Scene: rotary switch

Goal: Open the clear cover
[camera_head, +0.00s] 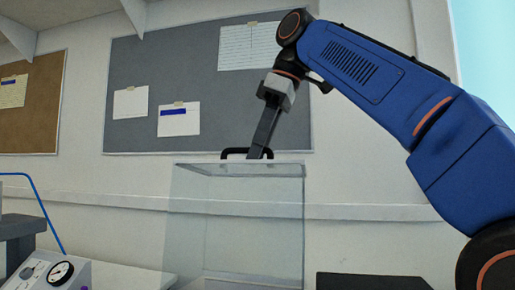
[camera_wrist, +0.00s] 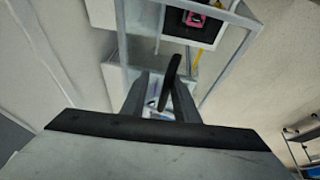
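The clear cover (camera_head: 235,230) is a tall transparent box with a black handle (camera_head: 235,151) on its top; it looks closed and upright. My gripper (camera_head: 257,152) points down at the right part of the handle in the head view. In the wrist view my gripper's two fingers (camera_wrist: 162,95) stand apart, and the black handle (camera_wrist: 172,80) runs between them, nearer the right finger. A gap shows beside the handle, so the fingers do not look shut on it. Pale frame edges of the cover (camera_wrist: 226,60) show beyond.
A panel with a round gauge (camera_head: 61,272) stands at the lower left. A dark box (camera_head: 370,281) sits to the right of the cover. A grey pinboard (camera_head: 180,75) with papers hangs on the wall behind. A pink object (camera_wrist: 193,19) shows in the wrist view.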

